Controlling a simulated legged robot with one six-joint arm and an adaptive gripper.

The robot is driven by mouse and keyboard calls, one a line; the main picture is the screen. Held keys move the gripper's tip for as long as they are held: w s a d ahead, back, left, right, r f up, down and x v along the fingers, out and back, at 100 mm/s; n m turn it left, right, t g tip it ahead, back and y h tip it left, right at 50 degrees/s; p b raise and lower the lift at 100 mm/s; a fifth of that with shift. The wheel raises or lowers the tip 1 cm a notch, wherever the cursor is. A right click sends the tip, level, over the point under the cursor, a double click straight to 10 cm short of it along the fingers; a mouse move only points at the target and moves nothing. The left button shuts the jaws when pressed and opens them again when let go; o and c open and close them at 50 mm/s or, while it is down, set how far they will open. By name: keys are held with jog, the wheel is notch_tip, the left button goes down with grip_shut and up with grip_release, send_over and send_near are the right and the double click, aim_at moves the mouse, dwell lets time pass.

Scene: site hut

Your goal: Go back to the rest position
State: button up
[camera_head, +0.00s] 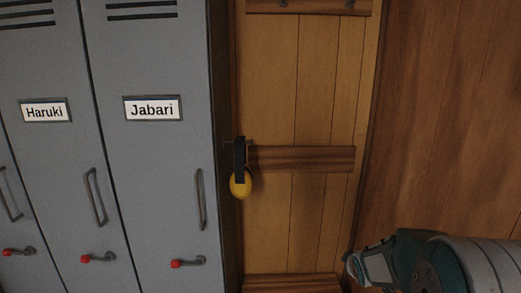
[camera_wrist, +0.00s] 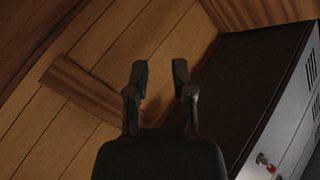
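My gripper (camera_wrist: 160,75) shows in the wrist view with its two fingers apart and nothing between them. In the head view, part of my arm and gripper shows at the lower right, in front of the wood panelling, apart from the lockers. The fingertips are hard to make out there.
Grey lockers labelled Haruki (camera_head: 70,150) and Jabari (camera_head: 150,165) stand at the left, with red-tipped levers. Yellow ear defenders (camera_head: 241,184) hang beside the locker's side, near a wooden batten (camera_head: 305,159). In the wrist view, the locker's dark side (camera_wrist: 240,85) is at the right.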

jog(key=s+a+r+m+g, duration=0.1)
jog(key=s+a+r+m, duration=0.2)
jog(key=s+r, duration=0.3)
jog(key=s+a+r+m+g, duration=0.1)
jog(key=s+a+r+m, duration=0.1)
jog(key=s+r, duration=0.5)
jog(key=s+a+m, duration=0.2)
jog(key=s, duration=0.7)
jog(key=s+a+m+g+y, duration=0.1)
jog(key=s+a+m, duration=0.1)
jog(key=s, duration=0.7)
jog(key=shift+s+a+f+g, duration=0.15)
jog(key=shift+s+a+g, duration=0.2)
jog(key=shift+a, duration=0.25)
